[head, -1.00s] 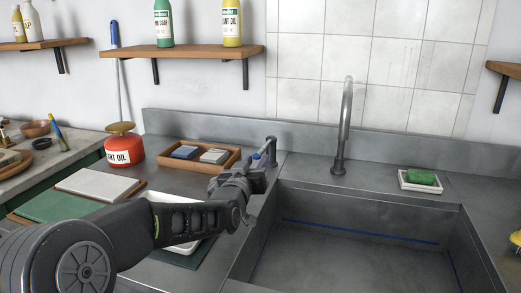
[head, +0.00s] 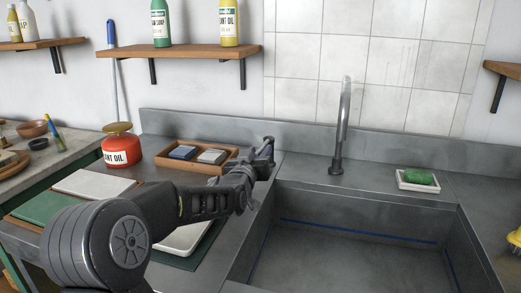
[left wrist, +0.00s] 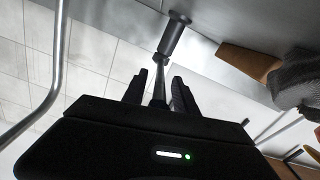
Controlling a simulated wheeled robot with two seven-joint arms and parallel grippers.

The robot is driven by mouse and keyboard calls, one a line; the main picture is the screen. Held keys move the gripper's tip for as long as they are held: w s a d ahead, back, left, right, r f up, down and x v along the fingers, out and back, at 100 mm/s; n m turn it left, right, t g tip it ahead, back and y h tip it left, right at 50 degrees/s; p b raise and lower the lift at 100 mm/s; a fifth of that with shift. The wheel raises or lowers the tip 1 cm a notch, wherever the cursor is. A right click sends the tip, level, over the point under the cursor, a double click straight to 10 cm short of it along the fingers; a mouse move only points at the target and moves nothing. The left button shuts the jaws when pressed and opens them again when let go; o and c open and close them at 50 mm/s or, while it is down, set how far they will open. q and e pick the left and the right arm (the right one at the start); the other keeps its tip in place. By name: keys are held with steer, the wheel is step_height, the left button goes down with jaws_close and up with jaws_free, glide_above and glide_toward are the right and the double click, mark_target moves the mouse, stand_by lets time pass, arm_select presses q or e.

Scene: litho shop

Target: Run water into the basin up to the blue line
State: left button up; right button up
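The grey metal basin (head: 340,268) shows a blue line (head: 355,231) along its inner walls. No water shows in it. The curved grey tap (head: 343,125) stands behind the basin, with no stream visible at its spout. My left gripper (head: 264,152) is at the counter's back, left of the tap. In the left wrist view, a metal lever with a thick cylindrical part (left wrist: 172,38) rises between the two fingers of my left gripper (left wrist: 158,82). The fingers stand apart, with small gaps beside the thin stem. My right gripper is out of view.
A wooden tray (head: 167,161) with small blocks lies left of my gripper. A red oil can (head: 121,152) stands further left. A green soap (head: 418,176) sits in a dish right of the tap. Shelves hang above.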

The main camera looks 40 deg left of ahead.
arm_select(q)
steer(key=shift+x, duration=0.85)
steer(key=shift+c, duration=0.5)
jaws_close()
stand_by(0.3)
